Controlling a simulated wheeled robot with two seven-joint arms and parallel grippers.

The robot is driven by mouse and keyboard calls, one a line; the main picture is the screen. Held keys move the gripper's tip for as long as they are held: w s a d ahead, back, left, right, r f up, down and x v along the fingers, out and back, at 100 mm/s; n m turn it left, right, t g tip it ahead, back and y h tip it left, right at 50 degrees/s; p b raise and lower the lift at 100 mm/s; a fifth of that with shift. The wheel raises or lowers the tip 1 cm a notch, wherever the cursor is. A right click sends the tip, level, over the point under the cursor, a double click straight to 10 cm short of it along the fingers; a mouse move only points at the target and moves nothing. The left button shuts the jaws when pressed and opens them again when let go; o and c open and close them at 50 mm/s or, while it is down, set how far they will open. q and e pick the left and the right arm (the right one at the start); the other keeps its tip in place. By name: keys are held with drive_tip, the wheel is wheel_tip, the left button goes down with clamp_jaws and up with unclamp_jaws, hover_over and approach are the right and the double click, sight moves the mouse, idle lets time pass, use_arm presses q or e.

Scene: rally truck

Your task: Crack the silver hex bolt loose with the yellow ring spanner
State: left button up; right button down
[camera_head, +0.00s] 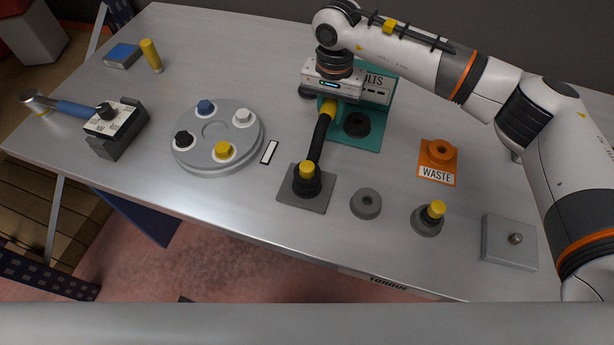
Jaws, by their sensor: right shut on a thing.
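My right gripper (328,98) is shut on the upper end of a black bar tool with a yellow band (321,130), perhaps the yellow ring spanner. The tool slants down to a thick black head with a yellow top (307,169), over a square grey plate (290,197). I cannot tell whether the head encloses anything. A silver hex bolt (243,116) sits on the round grey disc (213,162), left of the tool. Another small silvery bolt (516,239) stands on a grey block (500,228) at the right. My left gripper is not in view.
A teal stand (369,137) is behind my gripper. An orange WASTE holder (437,155), a grey ring (366,203) and a yellow-topped piece (433,212) lie to the right.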

drive_tip(key=shift+b, duration=0.35)
idle(0.3)
drive_tip(key=shift+r, duration=0.4)
idle(0.4)
drive_tip(key=shift+b, duration=0.45)
